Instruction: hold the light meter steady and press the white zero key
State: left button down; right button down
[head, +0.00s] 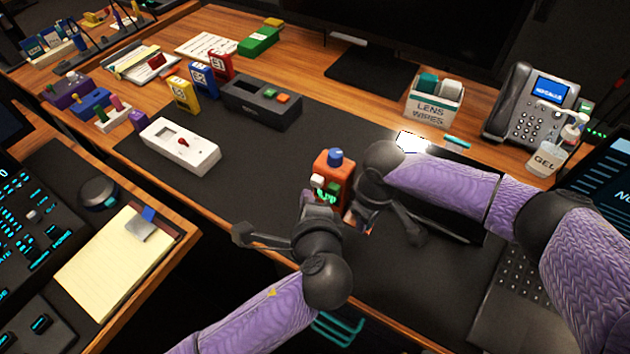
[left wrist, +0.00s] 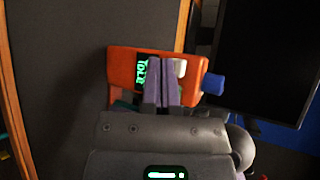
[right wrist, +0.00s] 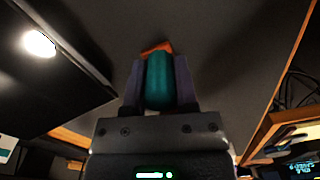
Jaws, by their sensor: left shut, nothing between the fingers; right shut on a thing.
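The light meter (head: 344,168) is an orange box with a blue knob on top, a lit green display and a white key (head: 317,181). It stands upright over the dark desk mat. My right gripper (right wrist: 158,85) is shut on the meter's teal part, with orange showing beyond the fingertips. My left gripper (left wrist: 162,62) is shut and empty, its fingertips in front of the meter's face between the display and the white key (left wrist: 180,67). The fingers hide part of the face; I cannot tell whether they touch it. The left gripper (head: 318,204) also shows in the head view.
A white box with a red knob (head: 180,146) and a dark box with coloured buttons (head: 262,102) stand to the left. A lens wipes box (head: 434,104), phone (head: 530,103) and gel bottle (head: 548,158) stand at the right.

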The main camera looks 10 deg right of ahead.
pick_arm(q)
jog(key=shift+w+d, duration=0.1)
jog(key=shift+w+d, duration=0.15)
jog(key=shift+w, duration=0.1)
jog(key=shift+w+d, duration=0.3)
jog(key=shift+w, duration=0.05)
dwell(0.9)
dwell(0.3)
jog(key=shift+s+a, duration=0.55)
jog(key=shift+s, duration=0.2)
jog(key=s+a, duration=0.1)
jog(key=s, duration=0.1)
jog(key=s+a, duration=0.2)
jog(key=shift+a, duration=0.1)
dwell(0.8)
